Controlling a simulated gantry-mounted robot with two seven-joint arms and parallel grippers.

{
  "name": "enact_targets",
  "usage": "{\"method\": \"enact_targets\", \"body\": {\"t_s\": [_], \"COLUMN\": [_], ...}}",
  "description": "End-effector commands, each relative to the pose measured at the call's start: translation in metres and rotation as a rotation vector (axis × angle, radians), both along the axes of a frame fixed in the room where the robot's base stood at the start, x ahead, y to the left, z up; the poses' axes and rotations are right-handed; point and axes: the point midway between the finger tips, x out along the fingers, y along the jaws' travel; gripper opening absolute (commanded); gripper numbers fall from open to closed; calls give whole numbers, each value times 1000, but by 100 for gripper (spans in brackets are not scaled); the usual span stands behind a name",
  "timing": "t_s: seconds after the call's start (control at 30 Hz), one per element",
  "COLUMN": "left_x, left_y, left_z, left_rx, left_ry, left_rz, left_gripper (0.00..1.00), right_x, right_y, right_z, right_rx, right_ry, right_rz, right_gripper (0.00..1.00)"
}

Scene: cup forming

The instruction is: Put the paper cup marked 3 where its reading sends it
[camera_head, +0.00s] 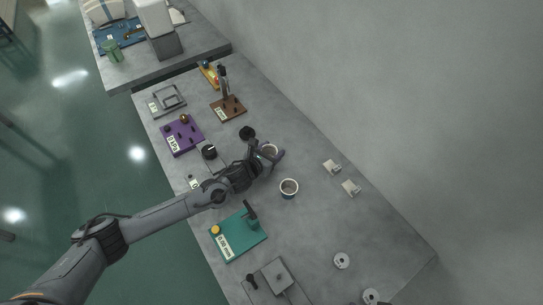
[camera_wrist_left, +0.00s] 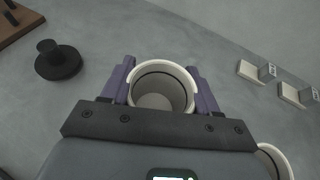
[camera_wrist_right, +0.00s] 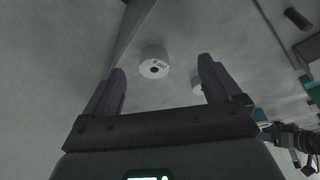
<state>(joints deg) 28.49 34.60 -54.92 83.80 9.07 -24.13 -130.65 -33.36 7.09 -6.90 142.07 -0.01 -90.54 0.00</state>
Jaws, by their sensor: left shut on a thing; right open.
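A white paper cup (camera_wrist_left: 165,103) stands upright between the purple fingers of my left gripper (camera_wrist_left: 160,84), which is shut on it. In the head view my left gripper (camera_head: 262,157) holds this cup (camera_head: 269,149) at the middle of the table. A second paper cup (camera_head: 289,187) stands apart on the table, nearer the front. Part of it shows at the lower right of the left wrist view (camera_wrist_left: 274,160). No mark 3 can be read on either cup. My right gripper (camera_wrist_right: 160,88) is open and empty; it is out of the head view.
A purple board (camera_head: 182,135), a brown stand (camera_head: 228,107), a grey frame (camera_head: 168,100) and a teal board (camera_head: 238,238) with upright parts line the table's left. Two small pale blocks (camera_head: 332,166) (camera_head: 351,188) and white discs (camera_head: 341,260) lie right. The right-middle table is clear.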

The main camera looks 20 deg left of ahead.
Motion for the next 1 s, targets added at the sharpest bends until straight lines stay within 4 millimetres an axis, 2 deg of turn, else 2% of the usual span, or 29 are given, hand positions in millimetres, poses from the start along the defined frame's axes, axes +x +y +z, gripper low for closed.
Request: {"method": "enact_targets", "body": {"t_s": [0.03,0.2,0.63,0.67,0.8,1.0], "left_x": [-1,0,0,0,0,0], "left_y": [0,0,0,0,0,0], "left_z": [-10,-27,-33,-32,-32,-32], "left_rx": [0,1,2,1,1,1], "left_ry": [4,2,1,0,1,1], "left_rz": [1,2,1,1,1,1], "left_gripper": [31,31,31,62,84,85], "right_x": [0,1,1,1,1,1], "right_y": [-1,-1,1,1,1,2], "right_z": [-2,-5,-8,-7,-7,-6], "right_rx": [-2,-4,4,4,7,8], "right_ry": [-1,-3,-4,-4,-3,-3], "right_rz": [1,2,-3,-4,-5,-6], "right_gripper": [91,91,91,91,91,91]}}
